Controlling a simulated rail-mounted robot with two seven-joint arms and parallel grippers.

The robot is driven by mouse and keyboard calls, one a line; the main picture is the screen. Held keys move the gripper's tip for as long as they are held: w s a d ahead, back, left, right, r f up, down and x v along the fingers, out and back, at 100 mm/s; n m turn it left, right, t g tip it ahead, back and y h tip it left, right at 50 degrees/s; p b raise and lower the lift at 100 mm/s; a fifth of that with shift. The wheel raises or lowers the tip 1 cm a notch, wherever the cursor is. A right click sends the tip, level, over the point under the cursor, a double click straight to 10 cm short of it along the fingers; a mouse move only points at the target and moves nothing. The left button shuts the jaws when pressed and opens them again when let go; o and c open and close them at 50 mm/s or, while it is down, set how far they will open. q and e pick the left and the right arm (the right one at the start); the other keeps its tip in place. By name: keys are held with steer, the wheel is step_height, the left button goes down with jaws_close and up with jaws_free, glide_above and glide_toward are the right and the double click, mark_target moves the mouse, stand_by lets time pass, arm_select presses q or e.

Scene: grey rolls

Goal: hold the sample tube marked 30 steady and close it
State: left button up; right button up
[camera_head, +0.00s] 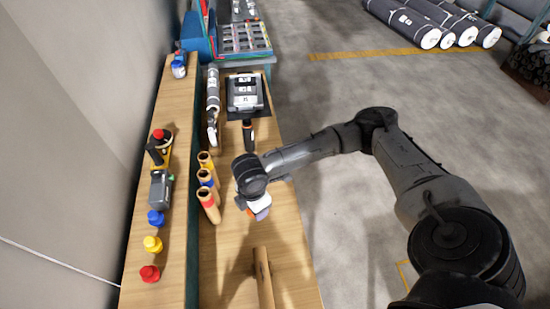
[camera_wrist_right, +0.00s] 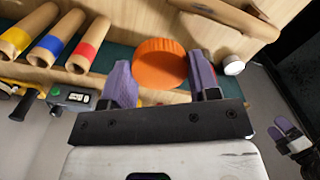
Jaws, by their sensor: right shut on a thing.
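My right gripper (camera_wrist_right: 162,82) is shut on an orange cap (camera_wrist_right: 160,62), which sits between its purple fingertips. In the head view the right gripper (camera_head: 260,210) is over the bench, just right of the standing tubes, and mostly hides the cap. Three open cardboard tubes have a yellow band (camera_head: 206,160), a blue band (camera_head: 206,177) and a red band (camera_head: 209,203). Another cardboard tube (camera_head: 263,280) lies at the near end of the bench. No number 30 is readable. What looks like my left gripper (camera_wrist_right: 287,133) shows small at the right wrist view's edge; its opening is unclear.
A raised shelf along the wall holds blue (camera_head: 156,218), yellow (camera_head: 152,244) and red (camera_head: 149,273) caps and a grey-and-yellow device (camera_head: 160,188). A grey roll (camera_head: 213,95) and a black-and-white device (camera_head: 245,92) are farther back. The bench's front right is clear.

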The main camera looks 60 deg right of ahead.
steer(key=a+r+m+p, duration=0.5)
steer(key=r+m, duration=0.2)
steer(key=r, duration=0.6)
steer(key=a+r+m+p, duration=0.5)
steer(key=r+m, duration=0.1)
steer(key=r, duration=0.8)
steer(key=shift+s+a+m, duration=0.15)
steer(key=shift+m, duration=0.25)
